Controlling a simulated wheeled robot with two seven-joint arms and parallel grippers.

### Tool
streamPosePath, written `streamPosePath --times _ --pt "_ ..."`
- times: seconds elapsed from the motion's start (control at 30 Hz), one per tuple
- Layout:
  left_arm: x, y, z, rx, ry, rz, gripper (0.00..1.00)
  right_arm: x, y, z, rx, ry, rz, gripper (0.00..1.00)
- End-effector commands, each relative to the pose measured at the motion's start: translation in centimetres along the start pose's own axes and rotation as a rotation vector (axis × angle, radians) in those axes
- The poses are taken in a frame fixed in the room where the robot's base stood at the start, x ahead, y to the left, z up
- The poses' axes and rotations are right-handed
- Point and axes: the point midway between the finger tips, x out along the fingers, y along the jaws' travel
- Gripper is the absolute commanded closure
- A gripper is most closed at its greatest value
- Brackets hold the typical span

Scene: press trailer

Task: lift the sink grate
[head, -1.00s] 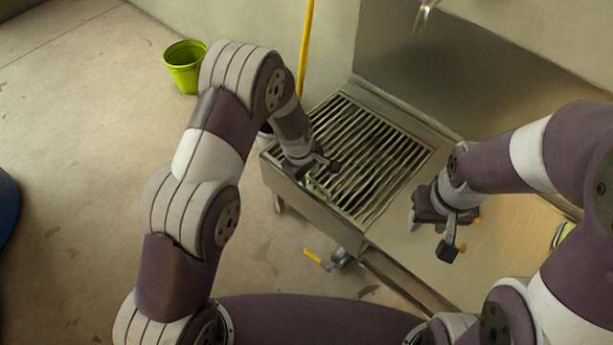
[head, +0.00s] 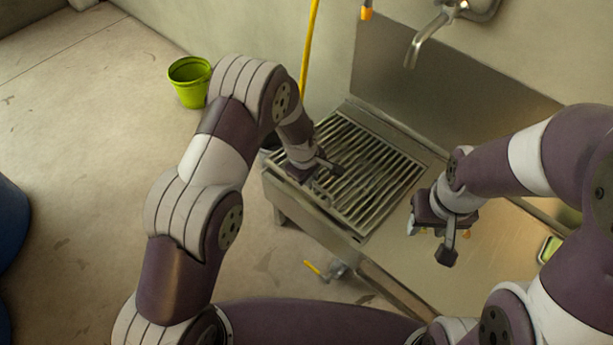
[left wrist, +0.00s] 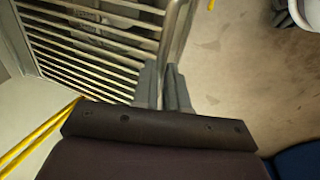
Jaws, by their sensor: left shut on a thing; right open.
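The sink grate (head: 385,172), a metal frame with parallel slats, lies over the left basin of the steel sink (head: 312,212). The grate also fills the upper left of the left wrist view (left wrist: 95,42). My left gripper (head: 325,176) is at the grate's near left edge. In the left wrist view its fingers (left wrist: 165,88) are shut on the grate's edge bar. I cannot tell whether the grate is raised at all. My right gripper (head: 432,243) is open and empty, above the flat steel drainboard (head: 480,265) right of the grate.
A faucet (head: 430,40) sticks out of the wall above the sink. A yellow pole (head: 309,50) stands behind the sink's left end. A green bucket (head: 188,88) is on the floor. A yellow-handled valve (head: 318,270) is below the sink's front. The floor at left is mostly clear.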

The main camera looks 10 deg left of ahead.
Motion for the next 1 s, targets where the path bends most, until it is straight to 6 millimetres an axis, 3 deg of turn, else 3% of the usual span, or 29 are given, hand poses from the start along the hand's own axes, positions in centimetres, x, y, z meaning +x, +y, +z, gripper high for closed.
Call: streamPosePath --times 0.03,0.3,0.6,1.0 --pt "-3.1 1.8 -0.1 0.002 0.007 0.019 1.0 -3.2 0.0 -0.4 0.0 0.0 0.0 0.57" --pt "-7.7 6.4 0.0 0.004 0.009 0.025 1.0 -8.4 0.0 -1.0 0.0 0.0 0.0 0.57" --pt "-10.4 10.4 0.1 0.004 0.008 0.026 1.0 -10.3 0.0 -1.2 0.0 0.0 0.0 0.57" --pt "-11.1 11.9 0.1 0.005 0.007 0.02 1.0 -10.7 0.0 -1.3 0.0 0.0 0.0 0.57"
